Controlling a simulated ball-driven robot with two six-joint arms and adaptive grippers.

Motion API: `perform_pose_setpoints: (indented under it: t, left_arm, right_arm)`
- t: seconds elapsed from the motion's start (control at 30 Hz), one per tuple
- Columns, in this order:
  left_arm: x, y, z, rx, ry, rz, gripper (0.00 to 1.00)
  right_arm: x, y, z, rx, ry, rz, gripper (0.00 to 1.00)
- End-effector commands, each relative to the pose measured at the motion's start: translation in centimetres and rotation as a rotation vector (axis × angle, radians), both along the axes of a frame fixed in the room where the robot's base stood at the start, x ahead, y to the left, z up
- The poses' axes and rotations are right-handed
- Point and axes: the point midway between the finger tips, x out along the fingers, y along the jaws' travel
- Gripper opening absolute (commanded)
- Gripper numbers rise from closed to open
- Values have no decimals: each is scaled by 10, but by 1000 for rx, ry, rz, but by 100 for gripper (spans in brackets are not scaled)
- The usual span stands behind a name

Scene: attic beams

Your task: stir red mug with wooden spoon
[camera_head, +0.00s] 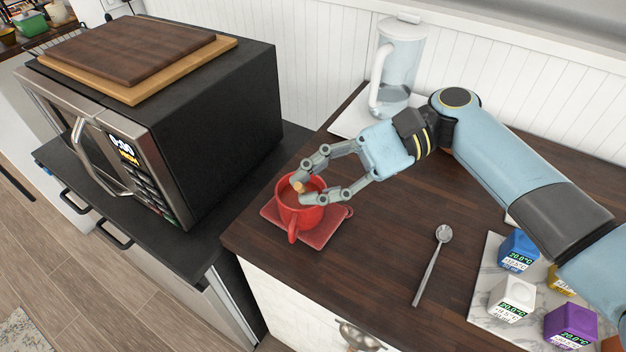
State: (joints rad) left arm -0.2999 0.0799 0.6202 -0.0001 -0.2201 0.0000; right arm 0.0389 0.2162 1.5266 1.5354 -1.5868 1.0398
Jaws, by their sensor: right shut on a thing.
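The red mug (297,214) stands upright on a red square coaster (325,232) near the left end of the dark wooden counter. Brown liquid shows inside the mug. My right gripper (302,194) is over the mug's opening, shut on the wooden spoon (298,186). Only a short light-brown end of the spoon shows between the fingertips; the rest is hidden by the fingers and the mug. My left gripper is not in the picture.
A metal spoon (432,265) lies on the counter. A marble board (490,277) with several coloured cubes is at the right. A clear pitcher (397,65) stands behind my right arm. A microwave (190,125) with cutting boards on top is at the left.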

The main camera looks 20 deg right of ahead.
Motion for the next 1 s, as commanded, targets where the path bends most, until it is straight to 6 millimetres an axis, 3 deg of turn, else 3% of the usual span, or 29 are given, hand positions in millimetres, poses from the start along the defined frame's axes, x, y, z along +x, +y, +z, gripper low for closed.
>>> perform_pose_setpoints:
  t: [0.27, 0.7, 1.0]
  left_arm:
    - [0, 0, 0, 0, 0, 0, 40]
    - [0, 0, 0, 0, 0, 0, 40]
    - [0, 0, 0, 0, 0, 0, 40]
  right_arm:
    - [0, 0, 3, 0, -1, 0, 0]
    - [0, 0, 46, -1, -2, 0, 0]
    - [0, 0, 50, 0, 0, 0, 0]
